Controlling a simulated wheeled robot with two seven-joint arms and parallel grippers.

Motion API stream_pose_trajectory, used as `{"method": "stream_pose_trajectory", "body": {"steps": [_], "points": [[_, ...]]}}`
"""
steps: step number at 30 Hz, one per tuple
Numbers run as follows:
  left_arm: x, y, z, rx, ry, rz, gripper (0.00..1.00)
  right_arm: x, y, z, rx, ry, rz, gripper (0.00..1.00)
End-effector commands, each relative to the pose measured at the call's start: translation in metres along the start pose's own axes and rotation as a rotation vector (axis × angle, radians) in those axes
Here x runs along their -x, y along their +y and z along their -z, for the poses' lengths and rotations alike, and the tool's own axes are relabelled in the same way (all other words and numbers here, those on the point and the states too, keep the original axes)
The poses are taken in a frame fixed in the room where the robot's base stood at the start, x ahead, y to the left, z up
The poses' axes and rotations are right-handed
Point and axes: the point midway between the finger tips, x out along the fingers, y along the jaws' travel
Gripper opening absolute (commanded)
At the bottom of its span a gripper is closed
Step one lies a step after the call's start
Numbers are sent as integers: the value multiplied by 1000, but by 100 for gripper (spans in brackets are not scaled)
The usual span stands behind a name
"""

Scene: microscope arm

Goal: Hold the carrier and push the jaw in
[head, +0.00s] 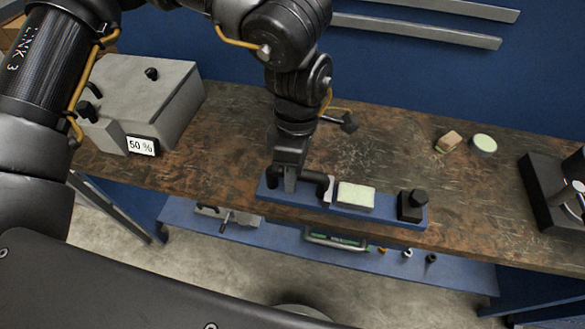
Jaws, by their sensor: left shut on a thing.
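The carrier (385,227) is a long blue bar lying along the front edge of the workbench. A pale green block (356,196) sits on its middle, against a thin light grey plate (328,190). The jaw appears to be the black block with a knob (411,205) near the carrier's right end, with a gap between it and the green block. My left gripper (291,182) points down at the carrier's left end and is shut on a dark part there. The fingertips and the held part are hard to tell apart. My right gripper is out of view.
A grey box with a "50 %" display (143,146) stands at the left. A small tan block (449,141), a round pale green piece (484,143) and a black fixture (545,190) are at the right. A blue lower shelf (340,251) holds tools.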

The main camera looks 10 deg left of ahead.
Motion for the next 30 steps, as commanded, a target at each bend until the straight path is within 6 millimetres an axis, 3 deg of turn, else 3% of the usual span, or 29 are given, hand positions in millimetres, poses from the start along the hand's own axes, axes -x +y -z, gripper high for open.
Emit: {"method": "stream_pose_trajectory", "body": {"steps": [30], "points": [[-22,40,5,-1,-5,-2,0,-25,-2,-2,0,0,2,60]]}}
